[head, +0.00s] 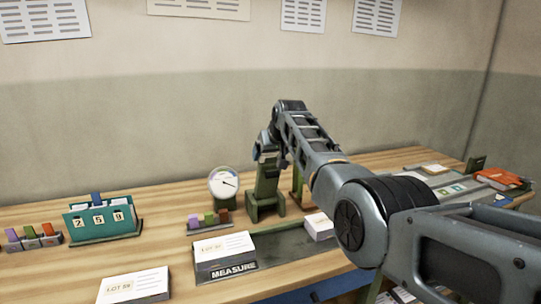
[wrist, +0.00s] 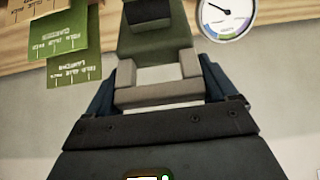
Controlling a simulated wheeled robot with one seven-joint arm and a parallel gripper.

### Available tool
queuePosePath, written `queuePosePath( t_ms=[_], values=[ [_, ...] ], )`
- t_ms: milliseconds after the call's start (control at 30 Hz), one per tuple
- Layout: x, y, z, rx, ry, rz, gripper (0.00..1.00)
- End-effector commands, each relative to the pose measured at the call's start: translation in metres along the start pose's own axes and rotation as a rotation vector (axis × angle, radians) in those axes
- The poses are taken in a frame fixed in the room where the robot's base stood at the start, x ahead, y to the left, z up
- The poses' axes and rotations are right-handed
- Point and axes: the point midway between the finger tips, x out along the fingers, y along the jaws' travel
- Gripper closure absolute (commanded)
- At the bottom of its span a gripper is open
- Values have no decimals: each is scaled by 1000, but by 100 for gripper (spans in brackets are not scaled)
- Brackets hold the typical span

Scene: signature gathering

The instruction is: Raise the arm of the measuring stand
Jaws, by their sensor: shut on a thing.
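The measuring stand (head: 265,190) is a green post on the table behind the MEASURE plate, partly hidden by my arm. A round white dial (head: 223,182) is beside it on the left; it also shows at the top of the wrist view (wrist: 226,14). My gripper (head: 263,155) is at the top of the stand. In the wrist view my gripper (wrist: 157,92) has its blue fingers on both sides of a pale and green part of the stand (wrist: 155,45), shut on it. I take this part to be the stand's arm; its height is hard to judge.
A stack of LOT cards (head: 224,250) lies on the MEASURE plate (head: 285,247), with another stack (head: 135,286) at front left. A green number holder (head: 103,219) and colored stamps (head: 33,238) stand left. A red book (head: 498,179) lies far right. Green tags (wrist: 62,30) show in the wrist view.

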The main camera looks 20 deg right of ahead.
Motion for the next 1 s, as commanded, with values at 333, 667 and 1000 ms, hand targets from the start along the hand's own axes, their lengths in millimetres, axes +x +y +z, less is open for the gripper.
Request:
queuePosePath(
  t_ms=[333, 667, 1000],
  values=[
    [4, 1, 6, 1, -8, 1, 69],
    [2, 0, 4, 0, -5, 0, 0],
    [-8, 0, 1, 0, -1, 0, 0]
  ],
)
